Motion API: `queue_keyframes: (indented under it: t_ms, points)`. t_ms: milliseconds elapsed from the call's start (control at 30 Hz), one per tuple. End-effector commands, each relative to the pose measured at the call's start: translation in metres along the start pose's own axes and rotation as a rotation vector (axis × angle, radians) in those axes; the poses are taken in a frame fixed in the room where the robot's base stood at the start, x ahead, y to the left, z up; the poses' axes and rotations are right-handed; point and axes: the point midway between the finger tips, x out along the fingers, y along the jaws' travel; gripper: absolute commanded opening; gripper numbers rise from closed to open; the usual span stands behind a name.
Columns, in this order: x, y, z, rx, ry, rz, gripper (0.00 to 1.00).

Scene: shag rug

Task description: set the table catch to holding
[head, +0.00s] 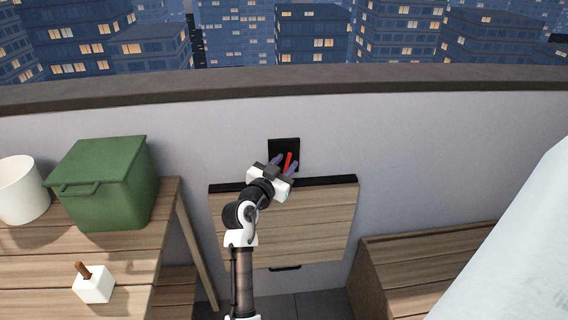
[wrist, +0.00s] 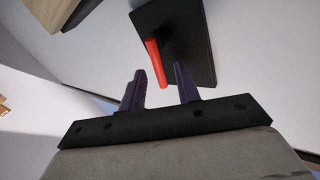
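The table catch is a black plate (head: 283,146) on the pale wall with a red lever (head: 288,161) on it. The wrist view shows the plate (wrist: 190,40) and the lever (wrist: 157,64) sticking out from it. The wooden folding table leaf (head: 300,225) hangs flat against the wall below the catch. My gripper (head: 285,165) is at the catch with its purple fingers apart. In the wrist view my gripper (wrist: 160,78) is open, and the lever's end shows between the two fingertips. I cannot tell whether either finger touches the lever.
A black ledge (head: 330,182) runs along the leaf's top. At left a wooden table (head: 130,262) holds a green bin (head: 105,185), a white cup (head: 22,190) and a white block with a brown handle (head: 94,284). A wooden box (head: 420,260) stands at right beside a pale slanted surface (head: 520,250).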

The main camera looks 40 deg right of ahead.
Motion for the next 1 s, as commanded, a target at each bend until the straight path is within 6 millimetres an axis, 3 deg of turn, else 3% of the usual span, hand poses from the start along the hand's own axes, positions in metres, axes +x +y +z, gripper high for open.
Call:
queue_keyframes:
  t_ms: [200, 467, 1000]
  points:
    - [0.0004, 0.0002, 0.0003, 0.0, 0.0, 0.0, 0.32]
    - [0.0001, 0.0001, 0.0003, -0.001, 0.0, 0.0, 0.0]
    - [-0.0034, -0.0037, 0.0084, -0.147, 0.1, -0.018, 0.0]
